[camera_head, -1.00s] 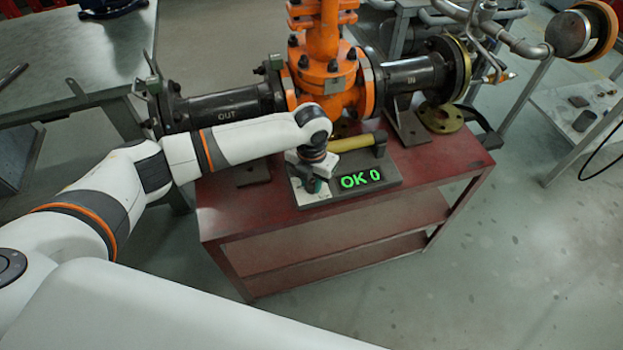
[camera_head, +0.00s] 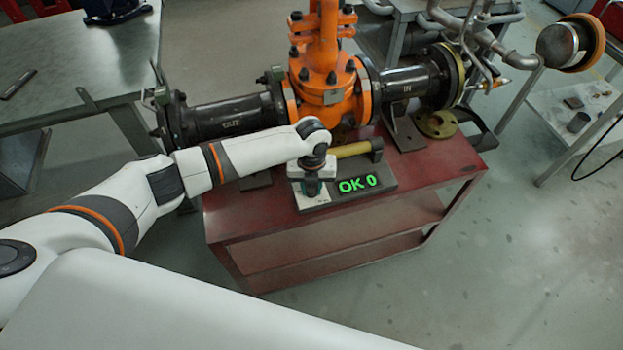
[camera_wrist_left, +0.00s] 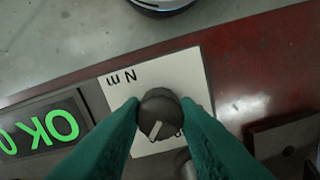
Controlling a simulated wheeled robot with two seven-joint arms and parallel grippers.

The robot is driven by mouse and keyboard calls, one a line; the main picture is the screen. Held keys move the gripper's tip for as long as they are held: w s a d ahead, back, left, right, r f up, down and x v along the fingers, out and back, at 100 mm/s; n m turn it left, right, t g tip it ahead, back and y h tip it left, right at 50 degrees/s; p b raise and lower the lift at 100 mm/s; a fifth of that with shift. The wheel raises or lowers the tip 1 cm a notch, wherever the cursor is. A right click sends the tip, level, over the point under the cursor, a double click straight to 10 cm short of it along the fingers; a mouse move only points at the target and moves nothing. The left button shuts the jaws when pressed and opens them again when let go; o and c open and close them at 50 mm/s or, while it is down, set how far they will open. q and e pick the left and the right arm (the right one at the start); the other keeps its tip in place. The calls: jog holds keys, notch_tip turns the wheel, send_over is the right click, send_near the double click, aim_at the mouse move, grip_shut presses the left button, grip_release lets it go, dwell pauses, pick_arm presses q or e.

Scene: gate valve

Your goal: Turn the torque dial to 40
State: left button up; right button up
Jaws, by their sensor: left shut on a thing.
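The torque dial (camera_wrist_left: 160,115) is a dark round knob with a pale pointer mark, on a white plate (camera_wrist_left: 190,62) marked "N m" in the left wrist view. My left gripper (camera_head: 312,186) is over the plate at the left part of the grey torque unit (camera_head: 383,187). Its green fingers (camera_wrist_left: 161,117) are shut on the dial from both sides. The plate's scale is mostly hidden by the fingers. A green display (camera_head: 357,184) reads "OK 0"; it also shows in the left wrist view (camera_wrist_left: 38,133). My right gripper is not in view.
The unit stands on a red table (camera_head: 430,180) with lower shelves. A yellow-handled tool (camera_head: 352,149) lies along the unit's back. Behind it is an orange gate valve (camera_head: 325,75) with black pipes. A grey bench (camera_head: 75,65) is at left.

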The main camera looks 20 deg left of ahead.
pick_arm(q)
jog(key=n+p, duration=0.2)
jog(key=n, duration=0.1)
jog(key=n+p, duration=0.2)
jog(key=n, duration=0.1)
jog(key=shift+r+n, duration=0.2)
jog(key=shift+n, duration=0.1)
jog(key=n+p, duration=0.2)
jog(key=n, duration=0.1)
jog(key=shift+n, duration=0.4)
jog(key=shift+w+f+n+p, duration=0.1)
jog(key=shift+n+p, duration=0.4)
jog(key=shift+n, duration=0.3)
jog(key=o, duration=1)
jog(key=shift+c, duration=0.2)
notch_tip(320, 180, up, 12)
